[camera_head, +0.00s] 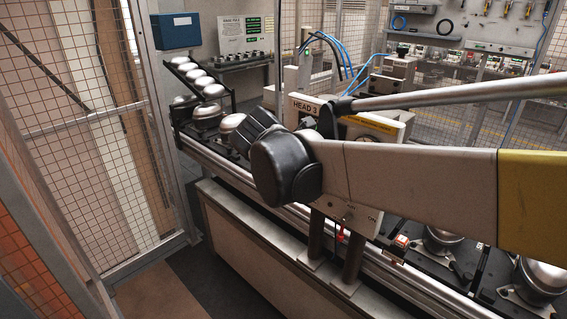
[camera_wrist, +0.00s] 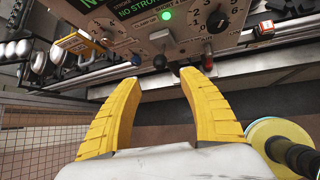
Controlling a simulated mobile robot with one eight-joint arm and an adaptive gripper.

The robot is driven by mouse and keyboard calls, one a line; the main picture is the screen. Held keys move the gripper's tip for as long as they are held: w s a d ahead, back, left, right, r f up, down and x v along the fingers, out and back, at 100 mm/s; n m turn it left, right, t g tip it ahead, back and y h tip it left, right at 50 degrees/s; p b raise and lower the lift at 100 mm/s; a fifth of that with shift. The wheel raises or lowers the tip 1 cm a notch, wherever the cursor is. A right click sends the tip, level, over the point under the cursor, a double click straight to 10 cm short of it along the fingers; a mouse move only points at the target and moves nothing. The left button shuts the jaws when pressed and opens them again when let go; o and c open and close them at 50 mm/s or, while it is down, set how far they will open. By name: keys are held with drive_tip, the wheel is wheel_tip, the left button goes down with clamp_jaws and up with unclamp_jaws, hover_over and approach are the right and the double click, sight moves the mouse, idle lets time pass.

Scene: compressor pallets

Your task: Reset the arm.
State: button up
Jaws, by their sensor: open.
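My gripper (camera_wrist: 160,78) shows in the wrist view with two yellow ridged fingers spread apart and nothing between them. The fingers look apart from the panel, though the exact gap is hard to tell. In the head view my arm stretches across from the right to a black joint near the middle. The gripper fingers do not show there.
A conveyor rail (camera_head: 232,172) runs diagonally, carrying compressors (camera_head: 543,278). The HEAD 3 station (camera_head: 304,108) stands behind my arm, partly hidden. A mesh fence (camera_head: 75,135) stands at left, with a blue box (camera_head: 175,30) beyond. Dark floor (camera_head: 215,270) is clear in front of the conveyor.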

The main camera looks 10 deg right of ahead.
drive_tip(key=shift+s+r, duration=0.1)
drive_tip(key=shift+r, duration=0.05)
drive_tip(key=s+d+f+m+y+b, duration=0.2)
drive_tip(key=s+f+m+b, duration=0.2)
drive_tip(key=s+f+m, duration=0.5)
drive_tip(key=s+d+f+m+y+b, duration=0.2)
drive_tip(key=s+f+m+b, duration=0.3)
drive_tip(key=s+f+m, duration=0.4)
drive_tip(key=s+m+y, duration=0.1)
drive_tip(key=s+m, duration=0.4)
drive_tip(key=m, duration=0.2)
drive_tip(key=shift+f+b, duration=0.2)
drive_tip(key=shift+b, duration=0.1)
drive_tip(key=shift+d, duration=0.1)
